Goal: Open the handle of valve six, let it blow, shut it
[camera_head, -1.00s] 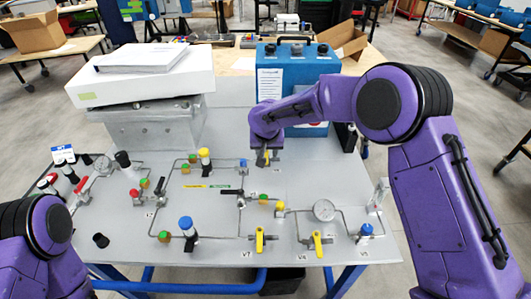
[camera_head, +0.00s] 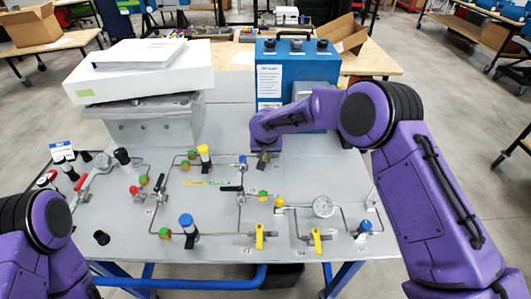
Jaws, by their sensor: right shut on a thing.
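My right gripper (camera_head: 263,161) reaches over the far middle of the grey panel (camera_head: 290,170), in front of the blue box. It points down and is shut on a small valve handle, mostly hidden by the fingers. The number of that valve cannot be read. Two yellow valve handles show at the panel's front edge: the left one (camera_head: 259,236) and the right one (camera_head: 317,240), with small labels beside them too blurred to read surely. A black lever handle (camera_head: 232,189) lies crosswise at mid panel. My left gripper is out of view; only its arm shows at lower left.
A round gauge (camera_head: 323,207) and a blue knob (camera_head: 365,227) stand at the panel's right. Yellow, blue and green-orange fittings stand between the pipes. The blue box (camera_head: 269,85) is behind my right gripper. A white box (camera_head: 140,75) sits at back left.

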